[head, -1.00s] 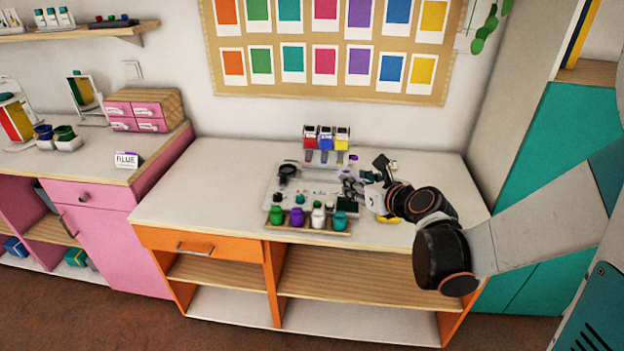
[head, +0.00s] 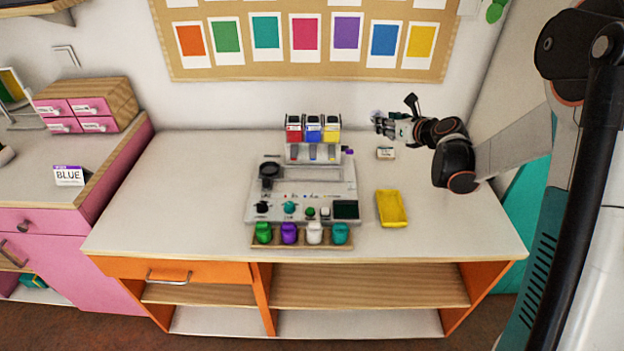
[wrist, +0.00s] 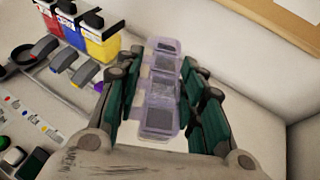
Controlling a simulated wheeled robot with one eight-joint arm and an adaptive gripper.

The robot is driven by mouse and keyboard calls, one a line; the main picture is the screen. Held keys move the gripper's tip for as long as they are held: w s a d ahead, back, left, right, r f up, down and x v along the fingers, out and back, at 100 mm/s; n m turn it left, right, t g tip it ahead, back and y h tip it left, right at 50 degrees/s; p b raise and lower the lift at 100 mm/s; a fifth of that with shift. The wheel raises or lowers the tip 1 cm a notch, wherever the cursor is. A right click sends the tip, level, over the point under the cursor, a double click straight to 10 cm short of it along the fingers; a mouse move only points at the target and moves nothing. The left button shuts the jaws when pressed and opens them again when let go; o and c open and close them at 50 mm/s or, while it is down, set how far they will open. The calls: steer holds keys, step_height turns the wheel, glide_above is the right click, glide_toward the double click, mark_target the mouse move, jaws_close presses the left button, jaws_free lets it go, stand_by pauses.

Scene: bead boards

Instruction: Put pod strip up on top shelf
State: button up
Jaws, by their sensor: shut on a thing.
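My gripper (head: 386,124) is over the back right part of the white bench top, to the right of the bead machine. In the wrist view my gripper (wrist: 160,78) is shut on the pod strip (wrist: 164,66), a translucent pale purple row of several square pods with greyish contents. The strip lies lengthwise between the dark green finger pads and points away from the wrist. In the head view the strip is too small to make out clearly. A wooden wall shelf (head: 38,7) shows only in part at the top left corner; what stands on it is out of view.
The bead machine (head: 352,171) carries red, blue and yellow hoppers (head: 313,129). Several coloured jars stand on a wooden rack (head: 302,243) in front. A yellow tray (head: 391,209) and a small labelled block (head: 385,153) lie to the right. The bench's left part is clear.

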mark_target(377, 182)
step_height(377, 182, down, 20)
steer(key=b, duration=0.7)
steer(key=o, duration=1.1)
steer(key=shift+f, duration=0.1)
